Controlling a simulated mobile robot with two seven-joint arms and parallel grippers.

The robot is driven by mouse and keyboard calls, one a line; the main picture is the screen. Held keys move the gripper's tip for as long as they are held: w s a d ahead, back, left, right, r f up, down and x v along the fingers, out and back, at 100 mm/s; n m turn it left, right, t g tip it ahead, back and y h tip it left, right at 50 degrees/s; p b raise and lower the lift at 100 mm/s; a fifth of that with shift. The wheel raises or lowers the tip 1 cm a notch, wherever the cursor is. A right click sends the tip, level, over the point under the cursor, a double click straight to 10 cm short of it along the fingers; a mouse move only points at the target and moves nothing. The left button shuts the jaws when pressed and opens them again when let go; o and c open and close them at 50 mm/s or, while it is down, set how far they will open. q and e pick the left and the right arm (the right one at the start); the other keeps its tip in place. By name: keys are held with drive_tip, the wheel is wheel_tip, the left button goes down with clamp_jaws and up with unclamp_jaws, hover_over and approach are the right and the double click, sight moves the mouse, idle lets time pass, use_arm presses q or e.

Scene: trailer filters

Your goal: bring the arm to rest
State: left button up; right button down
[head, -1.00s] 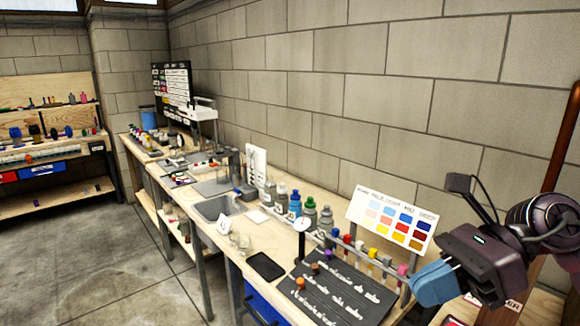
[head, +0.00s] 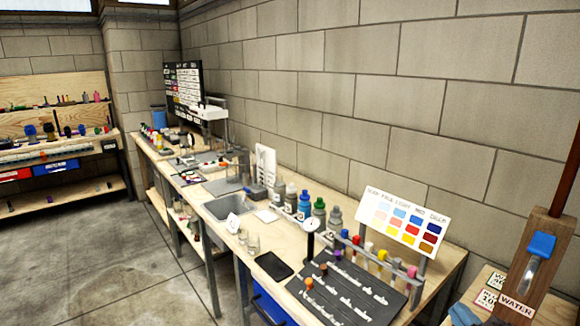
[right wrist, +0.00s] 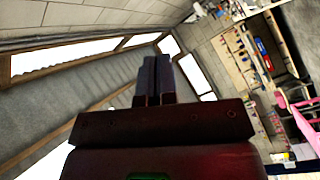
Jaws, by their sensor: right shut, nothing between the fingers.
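My right gripper shows in the right wrist view (right wrist: 153,82), its two dark fingers pressed together with nothing between them. In that view it points toward the upper wall and bright windows, clear of any object. My left gripper is in neither view.
A wooden stand labelled WATER (head: 516,308) with a blue-topped tube is at right. The floor at left is clear.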

drive_tip(key=s+d+f+m+g+h, duration=0.35)
drive_tip(key=s+f+m+g, duration=0.5)
drive_tip(key=f, duration=0.55)
drive_tip(key=s+a+f+m+g+y, duration=0.1)
drive_tip(key=s+a+f+m+g, duration=0.15)
drive_tip(key=s, duration=0.45)
drive_tip(key=s+a+f+m+g+y, duration=0.1)
drive_tip(key=s+f+g, duration=0.3)
drive_tip(key=s, duration=0.2)
drive_tip(key=w+f+t, duration=0.7)
drive_tip(key=f, duration=0.3)
drive_tip(key=shift+f+n+t, duration=0.35)
drive_tip(key=shift+n+t, duration=0.05)
